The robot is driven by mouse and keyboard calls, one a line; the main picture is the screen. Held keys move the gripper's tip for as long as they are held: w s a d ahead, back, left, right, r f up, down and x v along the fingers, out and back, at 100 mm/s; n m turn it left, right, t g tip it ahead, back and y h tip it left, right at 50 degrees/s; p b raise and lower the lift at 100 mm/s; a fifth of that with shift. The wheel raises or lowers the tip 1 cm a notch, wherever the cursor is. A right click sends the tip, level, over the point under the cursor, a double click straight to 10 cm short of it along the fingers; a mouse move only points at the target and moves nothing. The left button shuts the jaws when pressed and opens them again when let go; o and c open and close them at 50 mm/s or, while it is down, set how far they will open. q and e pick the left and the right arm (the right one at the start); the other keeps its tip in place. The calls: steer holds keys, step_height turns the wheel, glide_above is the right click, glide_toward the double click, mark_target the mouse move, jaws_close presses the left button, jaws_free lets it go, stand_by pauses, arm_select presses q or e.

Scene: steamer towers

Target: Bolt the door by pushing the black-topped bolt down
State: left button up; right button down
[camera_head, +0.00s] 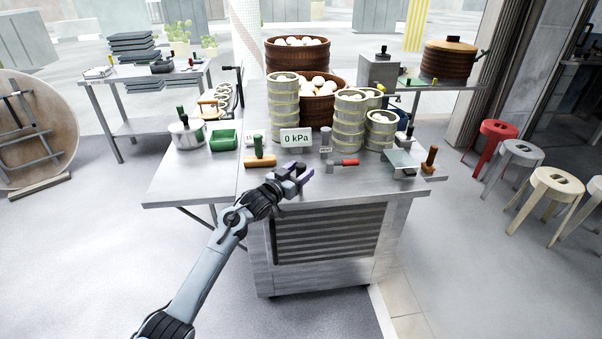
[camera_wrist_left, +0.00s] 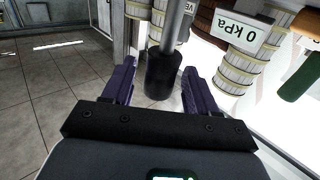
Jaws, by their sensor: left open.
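My left gripper (camera_head: 299,173) is at the front of the steel work table, with its purple fingers over the front edge. In the left wrist view the gripper (camera_wrist_left: 160,85) is open. A black cylindrical top on a grey rod, which looks like the bolt (camera_wrist_left: 162,76), stands between the two fingers, with a gap visible on each side. I cannot tell its depth relative to the fingertips. In the head view the gripper largely hides this spot. The door that the bolt belongs to cannot be made out clearly. My right gripper is not in view.
Behind the gripper stand a "0 kPa" sign (camera_head: 296,138), a grey post (camera_head: 326,136) and bamboo steamer towers (camera_head: 283,105). A red-handled tool (camera_head: 343,163) lies to the right. An orange-based, green-handled tool (camera_head: 259,160) is to the left. The table's left front is clear.

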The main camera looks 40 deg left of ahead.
arm_select(q)
steer(key=shift+w, duration=0.5)
steer(key=shift+c, duration=0.3)
jaws_close()
